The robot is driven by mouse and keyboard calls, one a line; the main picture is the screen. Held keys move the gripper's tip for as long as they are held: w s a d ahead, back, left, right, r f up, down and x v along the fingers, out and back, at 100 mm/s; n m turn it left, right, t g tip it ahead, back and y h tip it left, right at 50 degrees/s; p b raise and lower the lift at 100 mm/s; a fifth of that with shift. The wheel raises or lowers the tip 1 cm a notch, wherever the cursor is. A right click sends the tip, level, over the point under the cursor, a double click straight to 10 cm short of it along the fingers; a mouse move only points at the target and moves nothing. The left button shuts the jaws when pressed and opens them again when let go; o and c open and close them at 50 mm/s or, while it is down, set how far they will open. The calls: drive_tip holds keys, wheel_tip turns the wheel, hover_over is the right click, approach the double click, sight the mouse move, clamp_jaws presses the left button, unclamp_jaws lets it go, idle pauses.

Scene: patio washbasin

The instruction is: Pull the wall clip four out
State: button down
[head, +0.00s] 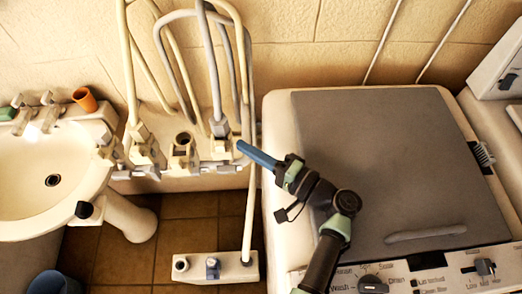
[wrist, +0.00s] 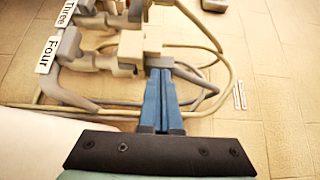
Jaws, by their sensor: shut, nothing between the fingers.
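A white label reading "Four" (wrist: 58,48) shows at the left of the wrist view. Beside it is a pale fitting (wrist: 92,62) with a grey hose below, and a pale block (wrist: 138,42) stands to its right. I cannot tell which of these parts is the wall clip four itself. My gripper (wrist: 160,74) has its blue fingers together and empty, with the tips close to the block; contact is unclear. In the head view my gripper (head: 239,144) points left, just right of the rightmost wall fitting (head: 220,128). No "Four" label is readable there.
A label reading "Three" (wrist: 66,12) sits beyond. Hoses (head: 250,90) loop in front of the wall. A white basin (head: 40,180) stands at left, and a washer with a grey lid (head: 380,160) lies under my arm. A floor block (head: 215,267) holds an upright pipe.

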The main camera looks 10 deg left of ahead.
sight(217, 147)
drive_tip(key=shift+p+x, duration=0.4)
drive_tip(key=shift+x, duration=1.75)
drive_tip(key=s, duration=0.2)
drive_tip(key=s+d+p, duration=0.1)
drive_tip(key=s, duration=0.1)
drive_tip(key=shift+s+a, duration=0.1)
drive_tip(key=shift+s+d+f, duration=0.2)
drive_tip(key=shift+d, duration=0.25)
drive_tip(key=b+v, duration=0.2)
drive_tip(key=v, duration=0.4)
drive_tip(key=shift+d+r, duration=0.2)
drive_tip(key=shift+d, duration=0.15)
